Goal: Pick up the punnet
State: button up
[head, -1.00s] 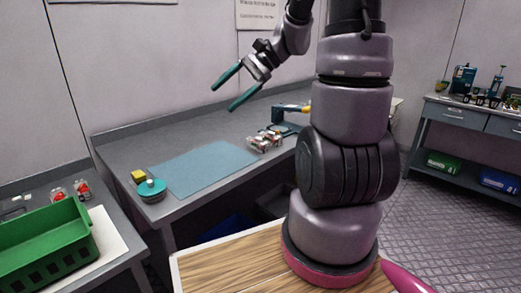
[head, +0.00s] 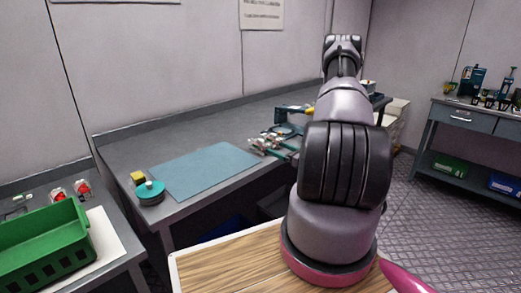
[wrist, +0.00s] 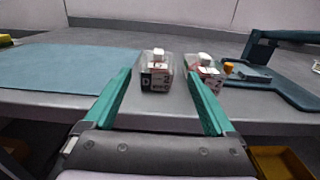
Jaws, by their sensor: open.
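Two small clear punnets with printed labels and white-and-red contents stand side by side near the front edge of the grey bench. In the wrist view, the left punnet (wrist: 156,78) shows between my teal fingertips, and the right punnet (wrist: 208,73) is partly hidden behind the right finger. My gripper (wrist: 158,73) is open and empty, low and pointing at the punnets. I cannot tell if a finger touches either one. In the head view, my fingers partly cover the punnets (head: 267,142).
A blue mat (head: 207,170) lies left of the punnets. A teal device (wrist: 270,75) with an arm stands close on their right. A teal round item (head: 151,193) and a yellow block (head: 138,177) sit at the bench's left. A green crate (head: 47,250) is on the left table.

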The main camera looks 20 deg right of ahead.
aim_at(263, 143)
jog(key=x, duration=0.5)
jog(key=shift+w+f, duration=0.1)
jog(key=x, duration=0.5)
jog(key=shift+a+f, duration=0.2)
jog(key=c, duration=1.2)
jog(key=shift+c, duration=0.2)
jog(key=shift+r, duration=0.15)
